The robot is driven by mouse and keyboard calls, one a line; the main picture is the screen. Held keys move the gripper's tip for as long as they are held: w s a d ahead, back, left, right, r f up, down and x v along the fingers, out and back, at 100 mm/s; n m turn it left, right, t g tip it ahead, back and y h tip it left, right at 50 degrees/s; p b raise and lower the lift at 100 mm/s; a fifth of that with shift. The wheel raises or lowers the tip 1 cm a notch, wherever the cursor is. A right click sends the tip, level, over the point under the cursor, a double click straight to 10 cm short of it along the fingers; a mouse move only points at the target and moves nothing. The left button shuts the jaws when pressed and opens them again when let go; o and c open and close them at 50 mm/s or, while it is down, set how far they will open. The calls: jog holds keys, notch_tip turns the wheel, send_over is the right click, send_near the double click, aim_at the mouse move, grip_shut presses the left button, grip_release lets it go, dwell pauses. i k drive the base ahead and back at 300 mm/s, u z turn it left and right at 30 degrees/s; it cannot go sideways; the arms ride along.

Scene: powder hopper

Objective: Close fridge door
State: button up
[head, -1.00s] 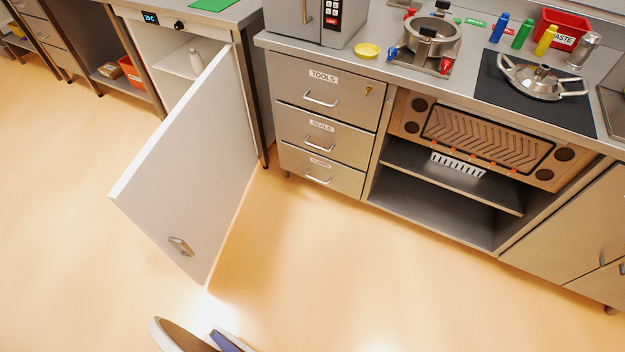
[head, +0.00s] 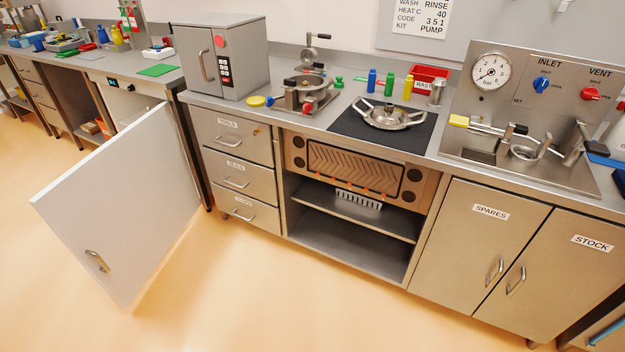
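The white fridge door (head: 130,205) stands wide open at the left of the head view, swung out from the counter into the room. Its metal handle (head: 96,261) is near the lower outer corner of the face turned toward me. The fridge body (head: 125,100) sits under the counter behind the door, with a small dark display (head: 112,81) at its top. Most of its inside is hidden by the door. My gripper is not in view.
A drawer unit (head: 238,170) stands right of the door, then open shelves (head: 350,215) and the closed SPARES (head: 489,240) and STOCK cupboards (head: 560,270). A grey oven-like box (head: 221,57) is on the counter. The floor (head: 260,310) in front is clear.

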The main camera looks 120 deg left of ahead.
aim_at(120, 208)
jog(key=u, duration=3.15)
jog(key=k, duration=0.95)
jog(key=u, duration=1.45)
jog(key=i, duration=1.7)
jog(key=k, duration=0.5)
jog(key=u, duration=0.55)
jog(key=i, duration=0.4)
jog(key=z, duration=0.2)
